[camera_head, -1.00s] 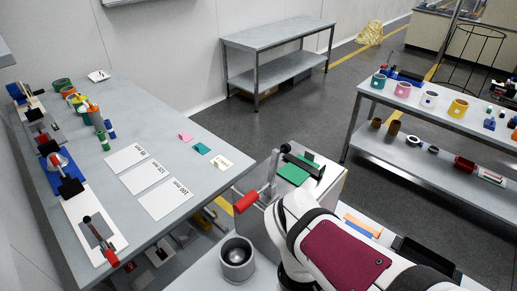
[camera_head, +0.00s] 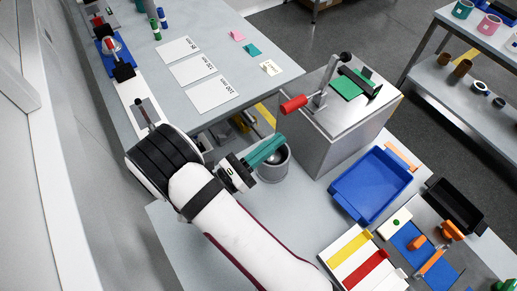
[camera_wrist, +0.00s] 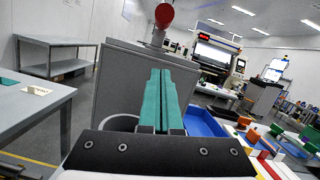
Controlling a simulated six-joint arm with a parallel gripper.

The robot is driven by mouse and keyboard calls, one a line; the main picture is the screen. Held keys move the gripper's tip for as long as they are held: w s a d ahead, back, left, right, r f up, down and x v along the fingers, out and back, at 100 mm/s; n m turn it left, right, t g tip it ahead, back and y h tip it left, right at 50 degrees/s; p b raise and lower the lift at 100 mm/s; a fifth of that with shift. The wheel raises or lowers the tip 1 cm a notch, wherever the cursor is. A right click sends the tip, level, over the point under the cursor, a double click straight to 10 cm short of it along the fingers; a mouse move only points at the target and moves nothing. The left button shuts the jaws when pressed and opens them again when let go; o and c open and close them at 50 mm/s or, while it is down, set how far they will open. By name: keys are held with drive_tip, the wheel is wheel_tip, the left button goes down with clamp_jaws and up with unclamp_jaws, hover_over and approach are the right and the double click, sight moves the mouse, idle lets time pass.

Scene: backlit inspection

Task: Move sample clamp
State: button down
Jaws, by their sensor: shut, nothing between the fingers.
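A toggle clamp (camera_head: 319,98) with a red handle (camera_head: 293,104) and a black knob stands on top of a grey metal box. A green plate (camera_head: 348,87) lies under its black bar. My gripper (camera_head: 279,142) has teal fingers pressed together with nothing between them. It is left of the box and lower than the clamp, above or beside a grey round cup (camera_head: 286,163); the head view does not settle the height. In the wrist view the shut fingers (camera_wrist: 161,75) point at the box (camera_wrist: 118,85). The red handle (camera_wrist: 164,16) shows above them.
A blue tray (camera_head: 372,187) lies right of the cup, with a black bin (camera_head: 455,205) farther right. Coloured strips (camera_head: 358,258) and orange parts lie at the lower right. A long table (camera_head: 150,60) with white labelled cards stands at the upper left.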

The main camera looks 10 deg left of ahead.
drive_tip(key=w+r, duration=0.1)
drive_tip(key=d+r, duration=0.1)
drive_tip(key=r, duration=0.1)
drive_tip(key=w+r, duration=0.1)
drive_tip(key=shift+w+d+r, duration=0.2)
drive_tip(key=shift+w+r, duration=0.1)
drive_tip(key=shift+r+g, duration=0.3)
drive_tip(key=shift+r, duration=0.05)
